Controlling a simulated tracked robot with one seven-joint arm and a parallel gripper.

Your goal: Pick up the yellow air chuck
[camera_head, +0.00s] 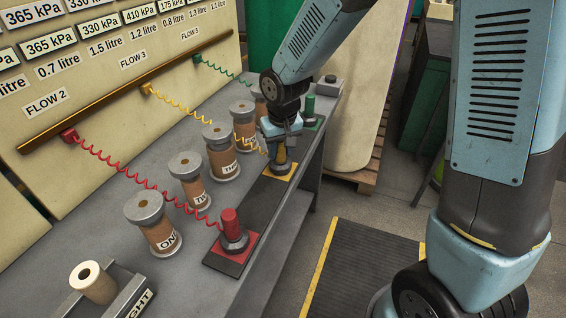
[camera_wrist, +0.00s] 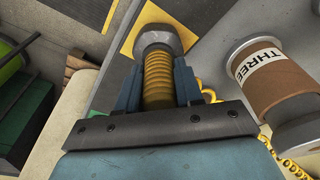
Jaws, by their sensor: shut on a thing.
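The yellow air chuck (camera_wrist: 158,80) has a ribbed yellow body and a grey metal end. In the wrist view it sits between the two blue fingers of my gripper (camera_wrist: 158,88), which is shut on it. In the head view my gripper (camera_head: 281,150) points down at the yellow pad (camera_head: 281,172), with the chuck (camera_head: 280,156) partly hidden by the fingers. A yellow coiled hose (camera_head: 190,112) runs from the wall panel towards the chuck. I cannot tell whether the chuck still touches its pad.
A red chuck (camera_head: 232,228) stands on a red pad in front, and a green chuck (camera_head: 309,105) stands behind. Several labelled spools, including one marked THREE (camera_wrist: 270,80), line the bench to the left. A red coiled hose (camera_head: 130,172) crosses above the front spools.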

